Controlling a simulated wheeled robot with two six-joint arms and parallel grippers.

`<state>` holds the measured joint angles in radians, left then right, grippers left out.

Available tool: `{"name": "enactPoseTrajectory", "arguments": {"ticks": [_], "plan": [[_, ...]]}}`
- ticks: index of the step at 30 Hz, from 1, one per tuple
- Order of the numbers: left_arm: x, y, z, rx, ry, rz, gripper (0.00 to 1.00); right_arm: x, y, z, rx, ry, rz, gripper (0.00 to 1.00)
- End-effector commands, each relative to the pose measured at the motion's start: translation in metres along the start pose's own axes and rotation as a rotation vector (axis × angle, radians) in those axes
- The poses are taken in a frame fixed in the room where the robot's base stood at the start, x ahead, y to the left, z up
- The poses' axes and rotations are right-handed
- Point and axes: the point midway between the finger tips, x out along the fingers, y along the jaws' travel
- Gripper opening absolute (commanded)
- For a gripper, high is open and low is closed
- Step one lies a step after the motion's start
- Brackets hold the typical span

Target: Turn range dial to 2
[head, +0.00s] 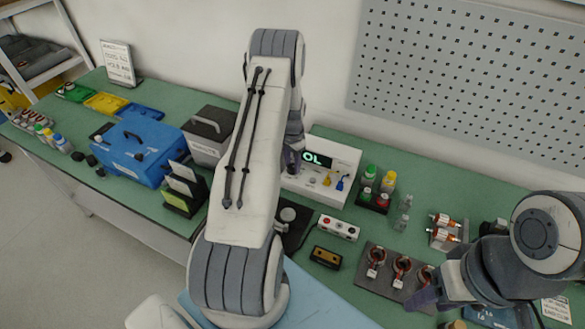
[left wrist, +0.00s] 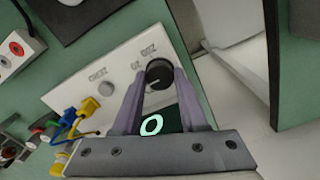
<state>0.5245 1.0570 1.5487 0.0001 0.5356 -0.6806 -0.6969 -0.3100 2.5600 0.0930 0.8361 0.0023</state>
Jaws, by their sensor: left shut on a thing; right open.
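The white meter (head: 338,163) stands on the green bench against the wall, and its lit display (head: 316,158) reads OL. In the left wrist view the black range dial (left wrist: 159,72) is on the meter's white panel (left wrist: 110,75). My left gripper (left wrist: 158,82) has its two purple fingers on either side of the dial and is shut on it. The position that the dial points to is too small to read. My right gripper (head: 432,298) is open at the lower right, above the bench.
Blue and yellow plugs (left wrist: 88,108) with cables sit in the meter's panel. Close by are a white box with coloured sockets (head: 339,227), small bottles (head: 388,181) and a dark plate (head: 378,286) with copper-wound parts. A blue toolbox (head: 133,150) stands to the left.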

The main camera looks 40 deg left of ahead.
Motion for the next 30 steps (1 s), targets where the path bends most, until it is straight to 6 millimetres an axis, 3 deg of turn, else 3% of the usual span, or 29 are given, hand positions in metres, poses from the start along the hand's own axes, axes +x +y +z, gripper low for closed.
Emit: {"name": "enactPoseTrajectory", "arguments": {"ticks": [5,6,7,8,19,30], "plan": [[0.0,0.0,0.0,0.003,0.0,-0.001,0.07,0.0,0.0,0.0,0.0,0.0,0.0,0.5],[0.0,0.0,0.0,0.003,0.0,-0.001,0.54,0.0,0.0,0.0,0.0,0.0,0.0,0.5],[0.0,0.0,0.0,0.003,0.0,-0.001,0.65,0.0,0.0,0.0,0.0,0.0,0.0,0.5],[0.0,0.0,0.0,0.003,0.0,0.0,0.68,0.0,0.0,0.0,0.0,0.0,0.0,0.5],[-0.005,0.0,0.0,0.001,0.0,0.0,0.68,-0.004,0.0,0.0,0.0,0.0,0.0,0.5],[-0.057,0.0,0.0,0.001,0.0,0.0,0.68,-0.036,-0.003,-0.002,0.0,0.0,0.0,0.5]]}}
